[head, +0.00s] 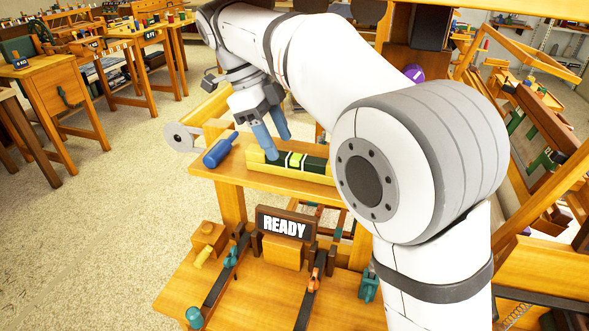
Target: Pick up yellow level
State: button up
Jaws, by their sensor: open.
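The yellow level (262,167) lies on the wooden shelf of the loom in the head view. It is a long yellow bar with dark green panels and a pale vial near its middle. My arm hides its right end. My gripper (277,144) is open, with two blue fingers above the left part of the level. One finger comes down close to the level's top near its left end; I cannot tell whether it touches. Nothing is seen between the fingers.
A blue cylindrical tool (219,150) lies left of the level on the same shelf (225,172). Below is a bench with a READY sign (285,226), dark rails and small knobs. Other wooden tables (60,85) stand at the back left. The carpet at left is clear.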

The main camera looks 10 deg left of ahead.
aim_at(294, 155)
jog(key=shift+s+d, duration=0.1)
jog(key=shift+d, duration=0.9)
jog(key=shift+d+f, duration=0.15)
jog(key=shift+b+x, duration=0.8)
jog(key=shift+x, duration=1.6)
jog(key=shift+c, duration=0.3)
grip_shut()
